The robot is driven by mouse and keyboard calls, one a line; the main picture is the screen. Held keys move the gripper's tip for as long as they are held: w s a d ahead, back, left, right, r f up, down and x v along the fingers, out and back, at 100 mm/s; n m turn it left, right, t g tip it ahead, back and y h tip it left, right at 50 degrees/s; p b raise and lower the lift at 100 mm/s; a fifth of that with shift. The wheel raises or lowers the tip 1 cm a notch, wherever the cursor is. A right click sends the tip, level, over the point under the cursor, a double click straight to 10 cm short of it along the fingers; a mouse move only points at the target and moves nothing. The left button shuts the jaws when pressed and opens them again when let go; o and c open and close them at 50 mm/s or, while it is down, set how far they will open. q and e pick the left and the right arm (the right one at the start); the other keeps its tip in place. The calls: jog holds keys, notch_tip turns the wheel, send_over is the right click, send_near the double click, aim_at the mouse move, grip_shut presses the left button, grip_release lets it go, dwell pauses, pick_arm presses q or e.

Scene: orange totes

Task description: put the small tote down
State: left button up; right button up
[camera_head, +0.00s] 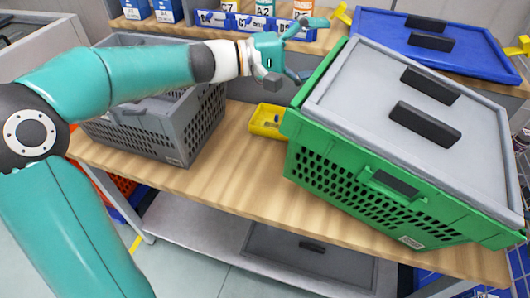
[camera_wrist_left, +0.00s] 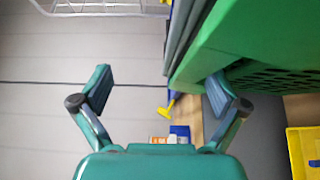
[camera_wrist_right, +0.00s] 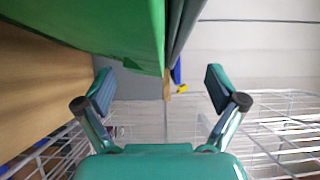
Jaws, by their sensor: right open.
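A green tote (camera_head: 350,197) with a grey lid and dark handles fills the right of the head view, over the wooden table. It looks to be resting there, though its underside is hidden. My left gripper (camera_head: 300,52) is open at the tote's left side. In the left wrist view its fingers (camera_wrist_left: 160,92) are wide apart with nothing between them, and one finger is close by the green wall (camera_wrist_left: 225,45). My right gripper (camera_wrist_right: 160,92) is open and empty, with the tote's green side (camera_wrist_right: 125,30) close to its left finger. It is not visible in the head view.
A grey perforated crate (camera_head: 165,135) stands left on the table (camera_head: 235,150). A small yellow bin (camera_head: 265,121) sits between it and the green tote. A blue lidded tote (camera_head: 440,40) and blue bins (camera_head: 235,24) are behind. Wire racking (camera_wrist_right: 275,125) is near my right gripper.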

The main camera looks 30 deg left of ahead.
jog(key=shift+d, duration=0.1)
jog(key=v, duration=0.7)
pick_arm(q)
jog(key=shift+a, duration=0.1)
pick_arm(e)
jog(key=shift+s+d, duration=0.1)
jog(key=shift+s, duration=0.05)
pick_arm(q)
jog(key=a, duration=0.6)
pick_arm(e)
jog(key=shift+r, duration=0.1)
dwell(0.3)
pick_arm(q)
jog(key=shift+r, duration=0.15)
pick_arm(e)
jog(key=shift+r, duration=0.1)
